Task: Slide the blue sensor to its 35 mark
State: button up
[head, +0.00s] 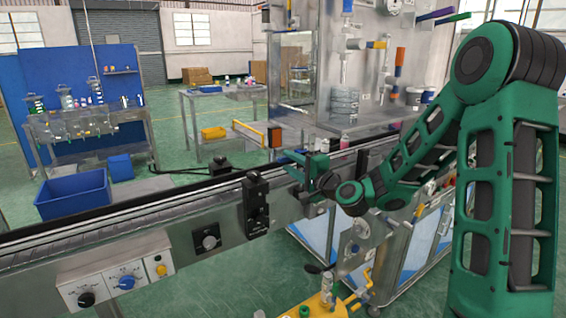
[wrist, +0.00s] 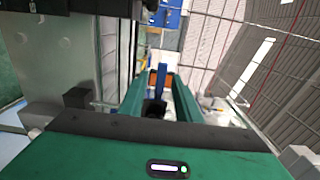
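My gripper (head: 297,163) is at the conveyor's edge in the head view, its green fingers pointing left and apart. In the wrist view my gripper (wrist: 158,88) shows a gap between its two fingers. A narrow upright blue piece (wrist: 162,79), possibly the blue sensor, shows in that gap, with a dark part below it. It does not appear touched by either finger, and I cannot tell whether it is between the fingertips or beyond them. In the head view I cannot make out the blue sensor. No scale or 35 mark is readable.
The conveyor (head: 150,222) runs along the front. A control box (head: 125,280) is at lower left. An orange and blue post (head: 275,137) stands behind the gripper.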

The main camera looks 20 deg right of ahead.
aim_at(287, 160)
jog(key=shift+x, duration=1.65)
grip_shut()
notch_tip(287, 160, down, 2)
jog(key=shift+f, duration=0.2)
grip_release()
